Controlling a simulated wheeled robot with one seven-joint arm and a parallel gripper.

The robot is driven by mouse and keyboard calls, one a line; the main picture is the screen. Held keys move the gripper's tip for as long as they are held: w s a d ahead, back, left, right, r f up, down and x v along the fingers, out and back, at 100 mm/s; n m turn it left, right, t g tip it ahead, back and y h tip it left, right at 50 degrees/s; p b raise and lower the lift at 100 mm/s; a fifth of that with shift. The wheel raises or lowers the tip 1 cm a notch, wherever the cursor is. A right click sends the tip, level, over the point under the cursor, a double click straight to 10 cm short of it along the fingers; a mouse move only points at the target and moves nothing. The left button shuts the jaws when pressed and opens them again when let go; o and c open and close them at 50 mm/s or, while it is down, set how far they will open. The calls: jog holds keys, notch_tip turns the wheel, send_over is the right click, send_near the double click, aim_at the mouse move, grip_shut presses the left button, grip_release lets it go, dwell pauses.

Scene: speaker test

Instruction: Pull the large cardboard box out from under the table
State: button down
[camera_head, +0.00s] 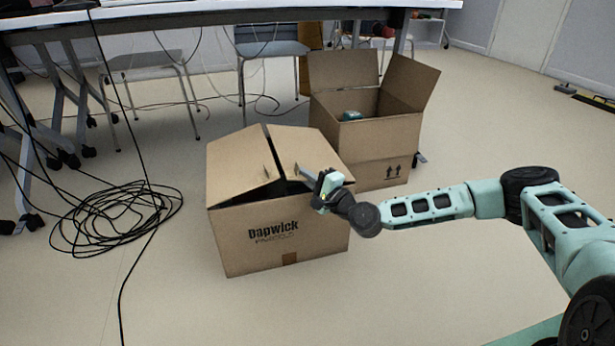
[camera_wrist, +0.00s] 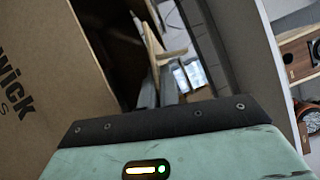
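A large brown cardboard box (camera_head: 240,255) with "Dapwick" printed on its front stands on the floor in front of the table (camera_head: 200,14). Its top flaps are partly raised, with dark gaps between them. My gripper (camera_head: 308,174) is at the box's top right, its fingers by the flap edges. In the wrist view the printed side of the box (camera_wrist: 40,100) fills the left. There my gripper (camera_wrist: 159,88) has its two grey fingers close together on either side of a thin cardboard edge (camera_wrist: 153,45). The inside of the box is mostly dark.
A second, open cardboard box (camera_head: 375,145) stands just behind and right, holding a teal item (camera_head: 351,116). Black cables (camera_head: 115,220) lie coiled on the left floor. Chairs (camera_head: 270,48) stand under the table. The floor in front of the box is clear.

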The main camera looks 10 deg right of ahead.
jog(key=shift+s+a, duration=0.1)
jog(key=c, duration=1.6)
grip_release()
jog(key=shift+o, duration=0.2)
jog(key=p+v, duration=0.6)
jog(key=v, duration=1.1)
jog(key=shift+s+f, duration=0.1)
jog(key=shift+s, duration=0.05)
